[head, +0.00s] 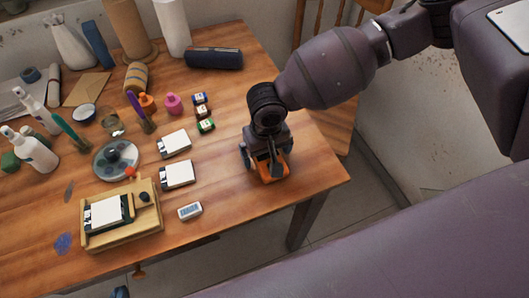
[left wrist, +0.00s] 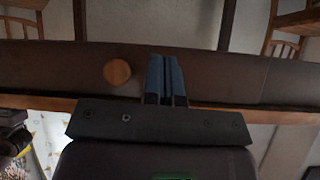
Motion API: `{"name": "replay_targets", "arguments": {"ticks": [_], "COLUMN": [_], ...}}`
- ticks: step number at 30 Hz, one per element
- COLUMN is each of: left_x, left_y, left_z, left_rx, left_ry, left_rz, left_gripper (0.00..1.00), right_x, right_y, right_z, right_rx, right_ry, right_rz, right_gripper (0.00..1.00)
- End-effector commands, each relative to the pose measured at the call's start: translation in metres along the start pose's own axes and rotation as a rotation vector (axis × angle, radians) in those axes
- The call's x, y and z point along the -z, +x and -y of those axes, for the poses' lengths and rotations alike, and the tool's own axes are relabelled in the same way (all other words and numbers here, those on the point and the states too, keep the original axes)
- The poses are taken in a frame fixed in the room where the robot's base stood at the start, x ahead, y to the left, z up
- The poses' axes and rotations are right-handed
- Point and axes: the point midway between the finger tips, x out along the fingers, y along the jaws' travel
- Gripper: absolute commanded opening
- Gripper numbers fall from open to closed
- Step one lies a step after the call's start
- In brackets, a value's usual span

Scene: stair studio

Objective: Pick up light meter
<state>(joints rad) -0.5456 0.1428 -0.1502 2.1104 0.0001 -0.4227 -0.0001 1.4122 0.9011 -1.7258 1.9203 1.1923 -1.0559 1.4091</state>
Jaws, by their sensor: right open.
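A small white device with a grey display (head: 190,211), which looks like the light meter, lies flat near the table's front edge. My right gripper (head: 269,168) is open, pointing down over the right part of the table, to the right of that device and apart from it. An orange and dark item (head: 273,175) shows between its fingers; I cannot tell whether they touch it. My left gripper (left wrist: 166,80) has its blue fingers together with nothing visible between them. In the head view only a dark tip (head: 121,292) shows at the bottom edge, below the table.
A wooden tray (head: 120,240) with a white-topped block stands left of the device. A wooden knob (left wrist: 117,72) on the table front is near my left gripper.

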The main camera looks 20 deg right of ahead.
Motion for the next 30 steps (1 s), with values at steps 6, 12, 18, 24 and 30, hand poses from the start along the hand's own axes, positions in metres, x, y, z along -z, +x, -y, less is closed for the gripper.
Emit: {"name": "replay_targets", "arguments": {"ticks": [6, 12, 18, 24, 30], "left_x": [0.0, 0.0, 0.001, 0.002, 0.009], "left_y": [0.0, 0.0, 0.001, 0.001, -0.001], "left_z": [0.003, 0.004, 0.004, 0.003, 0.002], "left_rx": [-0.001, -0.001, -0.001, 0.0, 0.002], "left_ry": [0.011, 0.018, 0.017, 0.011, 0.001], "left_rz": [0.0, 0.0, -0.002, -0.003, -0.014], "left_gripper": [0.0, 0.0, 0.0, 0.0, 0.0], "right_x": [0.001, 0.001, 0.001, 0.001, 0.001], "right_y": [0.001, 0.001, 0.001, 0.001, -0.014], "right_z": [0.0, 0.0, 0.0, 0.0, 0.0], "right_rx": [0.001, 0.0, 0.0, 0.001, 0.001], "right_ry": [0.0, 0.0, 0.0, 0.0, 0.001], "right_rz": [-0.004, -0.003, -0.002, -0.003, -0.006], "right_gripper": [1.0, 0.74, 0.43, 0.43, 0.43]}}
